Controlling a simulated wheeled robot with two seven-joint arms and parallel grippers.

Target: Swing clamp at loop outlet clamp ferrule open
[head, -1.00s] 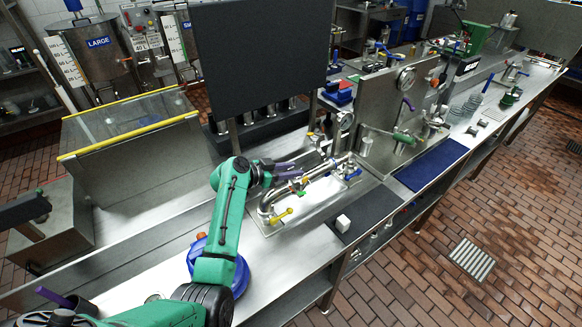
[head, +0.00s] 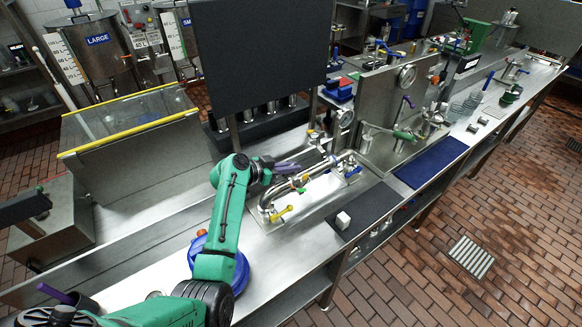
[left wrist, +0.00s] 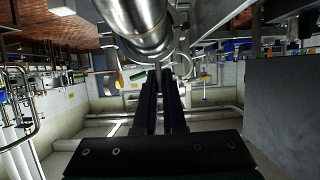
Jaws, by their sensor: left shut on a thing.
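The polished pipe loop (head: 268,200) stands on a pale plate on the steel bench. I cannot tell the clamp's opening.
A large dark panel (head: 262,55) stands behind the bench. A steel panel with a gauge (head: 407,75) is to the right of the loop. A white block (head: 343,221) lies on a dark mat (head: 362,212). A blue mat (head: 432,160) is farther right.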

